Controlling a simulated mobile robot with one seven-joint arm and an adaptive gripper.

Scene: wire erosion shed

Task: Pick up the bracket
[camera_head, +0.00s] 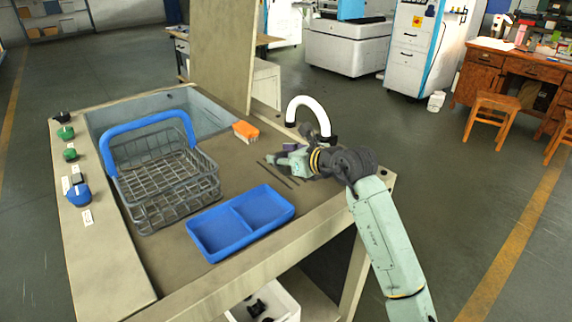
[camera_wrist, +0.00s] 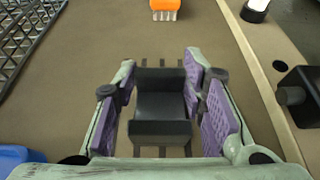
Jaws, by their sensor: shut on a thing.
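The bracket (camera_wrist: 160,104) is a dark grey stepped piece with a raised block at each end. In the wrist view it lies between the two purple-padded fingers of my gripper (camera_wrist: 163,88), which is shut on it. In the head view my gripper (camera_head: 290,160) is low over the right part of the bench top, and I cannot clearly make out the bracket there. Thin dark rods (camera_head: 281,172) lie on the bench under the gripper, and their ends show past the bracket in the wrist view. I cannot tell whether the bracket touches them.
An orange brush (camera_head: 246,131) lies beyond the gripper. A wire basket (camera_head: 165,180) with a blue handle and a blue two-part tray (camera_head: 241,221) stand to the left. A white curved pipe (camera_head: 308,108) rises close behind. The bench edge (camera_head: 340,213) is near on the right.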

